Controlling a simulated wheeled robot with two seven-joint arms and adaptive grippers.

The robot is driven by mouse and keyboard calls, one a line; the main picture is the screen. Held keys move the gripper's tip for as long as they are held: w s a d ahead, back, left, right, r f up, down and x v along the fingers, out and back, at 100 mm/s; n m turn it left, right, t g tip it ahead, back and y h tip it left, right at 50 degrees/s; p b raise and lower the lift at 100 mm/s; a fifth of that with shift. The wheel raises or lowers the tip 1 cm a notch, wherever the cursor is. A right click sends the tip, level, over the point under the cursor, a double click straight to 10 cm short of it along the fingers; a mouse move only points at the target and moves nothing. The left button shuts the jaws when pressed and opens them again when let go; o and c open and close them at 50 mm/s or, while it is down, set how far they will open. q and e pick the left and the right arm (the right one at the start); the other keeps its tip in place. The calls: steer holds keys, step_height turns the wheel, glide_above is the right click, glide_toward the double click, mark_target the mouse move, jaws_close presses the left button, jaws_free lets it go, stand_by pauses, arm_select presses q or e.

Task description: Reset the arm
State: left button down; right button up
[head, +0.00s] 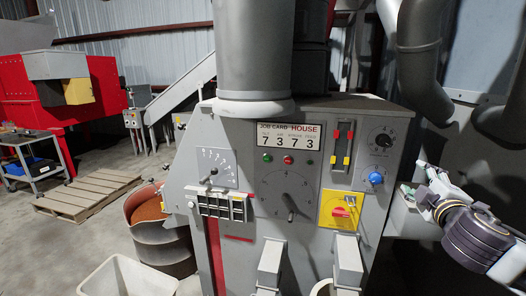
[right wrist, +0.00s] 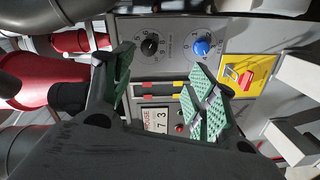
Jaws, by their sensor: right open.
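My right gripper (head: 412,184) is at the right of the head view, beside the right edge of the grey machine panel (head: 255,165). Its green-padded fingers are spread with nothing between them, as the right wrist view (right wrist: 165,88) also shows. The blue knob (head: 375,178) and the black knob (head: 383,140) on the panel are to the left of the gripper and apart from it. In the right wrist view the black knob (right wrist: 150,45) and blue knob (right wrist: 201,46) appear beyond the fingers. My left gripper is not in view.
The panel also carries a red switch on a yellow plate (head: 341,211), two sliders (head: 343,143), a large dial (head: 288,196) and a row of switches (head: 221,205). Grey pipes (head: 418,60) stand at upper right. A drum (head: 160,235) and pale bin (head: 125,279) stand at lower left.

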steer(key=w+d+f+m+g+h, duration=0.1)
steer(key=w+d+f+m+g, duration=0.15)
steer(key=d+f, duration=0.8)
steer(key=w+d+f+m+g+h, duration=0.1)
steer(key=d+f+m+g, duration=0.15)
steer(key=d+f, duration=0.75)
steer(key=s+d+f+m+g+y, duration=0.15)
steer(key=s+f, duration=0.35)
steer(key=f, duration=1.3)
steer(key=s+f+m+g, duration=0.1)
steer(key=s+f+g, duration=0.25)
steer(key=f, duration=1.35)
steer(key=s+a+f+g+y, duration=0.1)
steer(key=s+a+f, duration=0.4)
steer(key=f, duration=0.4)
steer(key=s+a+f+m+g+y, duration=0.1)
steer(key=s+a+f, duration=0.2)
steer(key=s+f, duration=0.55)
steer(key=s+a+f+g, duration=0.1)
steer(key=s+a+f, duration=0.4)
steer(key=f, duration=0.4)
steer(key=s+a+f+g+y, duration=0.1)
steer(key=s+a+f, duration=0.5)
steer(key=s+a, duration=0.5)
steer(key=s+a+f+g+y, duration=0.2)
steer(key=s+a+f, duration=0.5)
steer(key=s+a, duration=0.4)
steer(key=s, duration=0.3)
steer(key=shift+a+f, duration=0.15)
steer(key=shift+a, duration=0.2)
